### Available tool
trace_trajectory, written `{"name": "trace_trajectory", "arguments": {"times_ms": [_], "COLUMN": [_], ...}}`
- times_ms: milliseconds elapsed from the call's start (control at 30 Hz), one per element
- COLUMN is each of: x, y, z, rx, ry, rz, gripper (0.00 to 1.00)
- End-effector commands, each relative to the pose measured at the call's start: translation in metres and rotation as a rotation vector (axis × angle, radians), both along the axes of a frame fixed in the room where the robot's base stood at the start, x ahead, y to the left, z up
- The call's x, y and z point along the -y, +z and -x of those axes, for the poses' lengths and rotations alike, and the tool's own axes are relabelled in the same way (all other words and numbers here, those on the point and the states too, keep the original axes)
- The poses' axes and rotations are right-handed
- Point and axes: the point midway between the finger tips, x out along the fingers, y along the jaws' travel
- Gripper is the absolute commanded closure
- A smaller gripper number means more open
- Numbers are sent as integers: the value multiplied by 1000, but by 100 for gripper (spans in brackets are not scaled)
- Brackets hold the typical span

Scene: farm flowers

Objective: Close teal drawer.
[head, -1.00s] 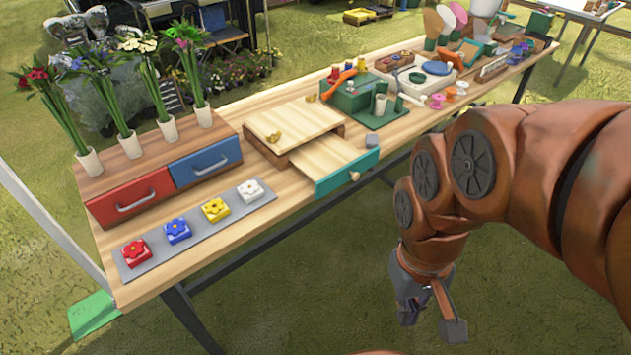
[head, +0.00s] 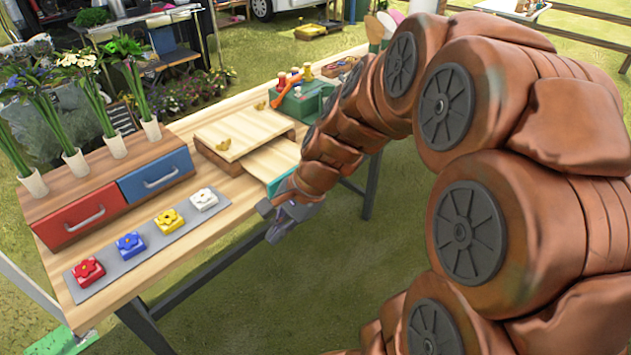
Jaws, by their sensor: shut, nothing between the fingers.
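The teal drawer (head: 281,181) stands pulled out from a low wooden box (head: 243,132) on the table. Its pale wooden inside shows, and a strip of its teal front shows beside my arm. My arm hides most of the front and its knob. My gripper (head: 274,222) is at the table's front edge, just below and left of the teal front. It looks shut and holds nothing. I cannot tell whether it touches the drawer.
A red drawer (head: 82,217) and a blue drawer (head: 156,176) are closed in a wooden cabinet bearing vases of flowers. A grey strip (head: 106,275) with coloured flower blocks lies in front. A green toolbox (head: 303,101) stands behind the teal drawer.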

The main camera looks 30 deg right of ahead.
Motion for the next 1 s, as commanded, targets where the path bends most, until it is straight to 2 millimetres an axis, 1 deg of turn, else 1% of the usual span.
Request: {"name": "trace_trajectory", "arguments": {"times_ms": [33, 67, 100, 167, 233, 267, 300, 367, 400, 500, 533, 600, 700, 867, 1000], "x": [17, 28, 44, 68, 102, 117, 137, 165, 184, 220, 229, 244, 255, 255, 249], "y": [-7, -9, -11, -16, -21, -23, -27, -31, -34, -42, -44, -46, -49, -57, -71], "z": [-17, -27, -39, -55, -70, -75, -81, -87, -89, -91, -90, -89, -89, -97, -111], "rx": [-8, -9, -11, -22, -27, -30, -37, -41, -42, -50, -52, -54, -56, -58, -62], "ry": [-135, -217, -325, -487, -677, -756, -856, -993, -1076, -1241, -1278, -1344, -1394, -1406, -1401], "rz": [-51, -79, -117, -182, -257, -287, -330, -390, -426, -501, -519, -551, -575, -583, -583], "gripper": [100, 100, 100, 100, 100, 100, 100, 100, 100, 100, 100, 100, 100, 100, 100]}}
